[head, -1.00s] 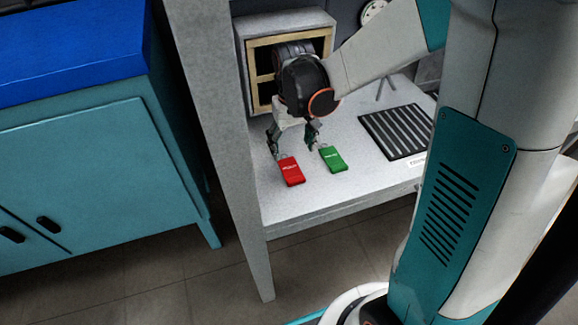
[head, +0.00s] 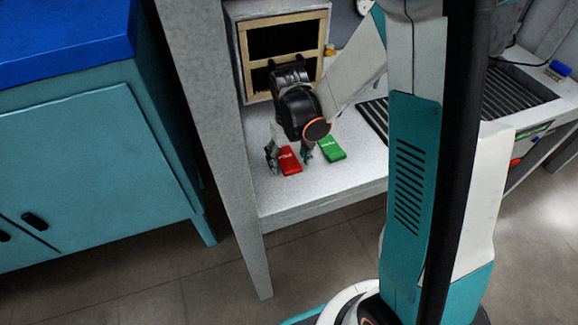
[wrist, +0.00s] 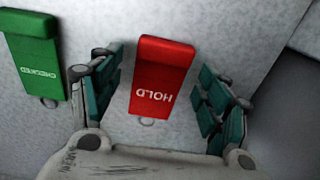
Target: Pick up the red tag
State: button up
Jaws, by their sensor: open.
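The red tag (head: 289,160) lies flat on the grey stand's surface. In the wrist view the red tag (wrist: 160,78) reads "HOLD" and has a small ring at its near end. My gripper (head: 290,160) is low over it. In the wrist view my gripper (wrist: 160,90) is open, with one teal-padded finger on each side of the tag and gaps between. The green tag (head: 331,149) lies to the right in the head view; in the wrist view the green tag (wrist: 37,60) is at the left, outside the fingers.
A vent box with a wooden-coloured frame (head: 241,62) stands behind my gripper. A black slotted grate (head: 374,116) lies to the right, partly hidden by my arm. The stand's grey post (head: 205,110) rises at the left, beside a teal cabinet (head: 90,160).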

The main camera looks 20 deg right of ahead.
aim_at(289, 163)
jog(key=shift+r, duration=0.1)
jog(key=shift+c, duration=0.6)
jog(key=c, duration=0.8)
jog(key=shift+c, duration=0.2)
notch_tip(289, 163, up, 10)
jog(key=p, duration=0.4)
jog(key=shift+c, duration=0.2)
